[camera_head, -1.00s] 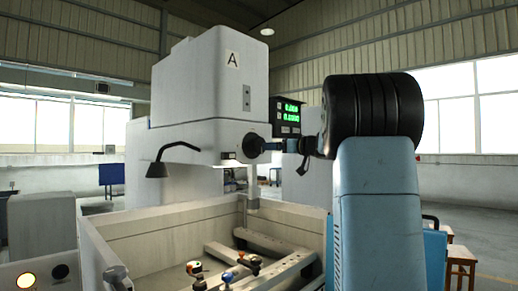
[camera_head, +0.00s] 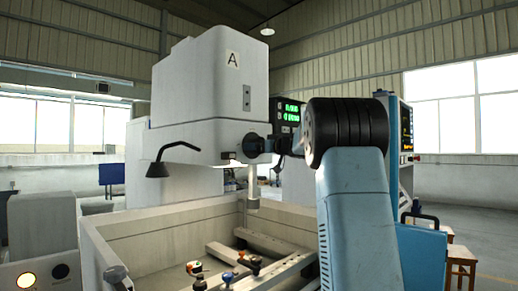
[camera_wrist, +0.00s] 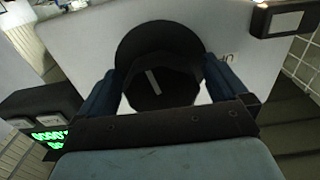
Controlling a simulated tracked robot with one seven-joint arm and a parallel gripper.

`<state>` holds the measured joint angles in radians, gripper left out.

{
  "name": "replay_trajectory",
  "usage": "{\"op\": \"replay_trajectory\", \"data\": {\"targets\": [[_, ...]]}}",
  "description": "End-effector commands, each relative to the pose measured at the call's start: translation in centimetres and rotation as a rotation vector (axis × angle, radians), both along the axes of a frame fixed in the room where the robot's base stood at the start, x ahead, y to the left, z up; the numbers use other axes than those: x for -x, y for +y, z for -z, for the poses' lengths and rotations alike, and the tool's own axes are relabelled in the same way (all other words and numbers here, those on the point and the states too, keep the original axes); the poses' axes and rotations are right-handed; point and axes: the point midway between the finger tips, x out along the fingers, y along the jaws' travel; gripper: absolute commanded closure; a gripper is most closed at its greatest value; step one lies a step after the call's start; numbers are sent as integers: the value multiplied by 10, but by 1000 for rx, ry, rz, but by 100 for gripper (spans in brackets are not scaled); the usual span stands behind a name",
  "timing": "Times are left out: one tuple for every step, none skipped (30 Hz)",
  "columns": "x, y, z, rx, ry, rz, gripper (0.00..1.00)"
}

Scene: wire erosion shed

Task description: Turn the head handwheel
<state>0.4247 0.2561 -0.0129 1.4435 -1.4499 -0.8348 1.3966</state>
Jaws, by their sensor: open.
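The head handwheel (camera_head: 251,145) is a small dark knob on the lower right side of the pale machine head (camera_head: 210,105) marked A. In the wrist view the handwheel (camera_wrist: 157,88) is a black faceted knob with a pale line, in front of a larger dark disc. My gripper (camera_head: 268,146) is at the knob. In the wrist view my gripper (camera_wrist: 160,72) has its blue fingers apart, one on each side of the knob. Whether either finger touches the knob cannot be told.
A readout with green digits (camera_head: 290,112) stands close behind the gripper. A lamp (camera_head: 158,169) hangs left of the head. Below is the open tank (camera_head: 165,227) with rails and several small clamps. A control cabinet (camera_head: 404,120) stands right, behind my arm.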

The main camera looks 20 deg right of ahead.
Motion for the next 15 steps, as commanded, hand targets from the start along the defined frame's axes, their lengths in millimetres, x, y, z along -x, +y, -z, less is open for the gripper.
{"op": "replay_trajectory", "data": {"targets": [[0,0,0,0,0,0,0],[0,0,0,0,0,0,2],[0,0,0,0,0,0,6],[0,0,0,0,0,0,9],[0,0,0,0,0,0,12],[0,-1,0,0,0,0,15],[0,-1,0,0,0,1,18],[0,-1,0,0,0,1,21],[0,-1,0,0,0,1,25],[0,-1,0,0,0,1,28],[0,-1,0,0,0,1,31],[0,-1,0,0,0,1,34],[0,-1,0,0,0,1,37],[0,-1,0,0,0,1,40],[0,-1,0,0,0,1,44]]}}
